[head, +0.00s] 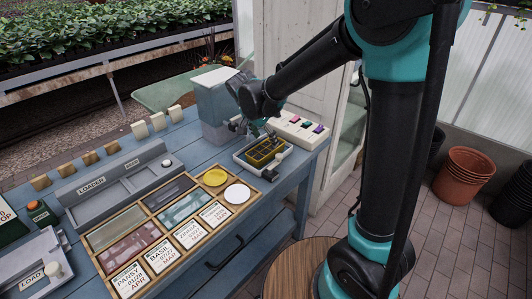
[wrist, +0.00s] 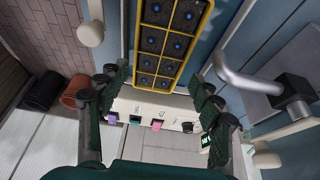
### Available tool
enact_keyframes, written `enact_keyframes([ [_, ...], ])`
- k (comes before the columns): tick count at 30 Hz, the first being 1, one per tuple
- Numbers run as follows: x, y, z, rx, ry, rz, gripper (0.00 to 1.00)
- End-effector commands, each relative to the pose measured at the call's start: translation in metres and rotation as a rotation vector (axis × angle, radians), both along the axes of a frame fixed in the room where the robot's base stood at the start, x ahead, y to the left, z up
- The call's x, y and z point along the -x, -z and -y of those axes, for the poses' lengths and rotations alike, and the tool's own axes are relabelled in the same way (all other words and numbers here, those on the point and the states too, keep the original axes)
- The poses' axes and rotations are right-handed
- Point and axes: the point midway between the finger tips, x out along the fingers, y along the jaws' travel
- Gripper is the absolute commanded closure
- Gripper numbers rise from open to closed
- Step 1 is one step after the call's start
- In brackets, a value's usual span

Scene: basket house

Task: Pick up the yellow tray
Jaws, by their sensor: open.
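The yellow tray (head: 262,152) is a small yellow grid with dark cells. It sits in a pale holder (head: 245,163) at the right end of the blue bench. In the wrist view the tray (wrist: 160,54) shows its dark cells with blue dots, running up out of the top of the picture. My gripper (head: 262,132) is over the tray's far end in the head view. In the wrist view my gripper (wrist: 158,85) is open, one finger to each side of the tray's near end. I cannot tell whether the fingers touch it.
A white box with coloured buttons (head: 299,128) stands just behind the tray. A grey-blue bin (head: 212,100) stands to its left. A wooden case of seed cards (head: 165,225) and a grey loader (head: 110,180) fill the bench further left. A curved metal handle (wrist: 240,80) is close to my right finger.

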Motion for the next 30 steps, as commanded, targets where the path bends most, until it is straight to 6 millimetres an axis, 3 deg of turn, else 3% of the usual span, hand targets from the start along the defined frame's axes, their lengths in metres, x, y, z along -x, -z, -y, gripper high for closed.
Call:
enact_keyframes([
  [12,-0.011,0.046,0.01,0.0,0.001,0.0,0.34],
  [21,-0.012,0.05,0.011,0.0,0.0,0.0,0.34],
  [30,-0.012,0.05,0.011,0.0,0.0,0.0,0.71],
])
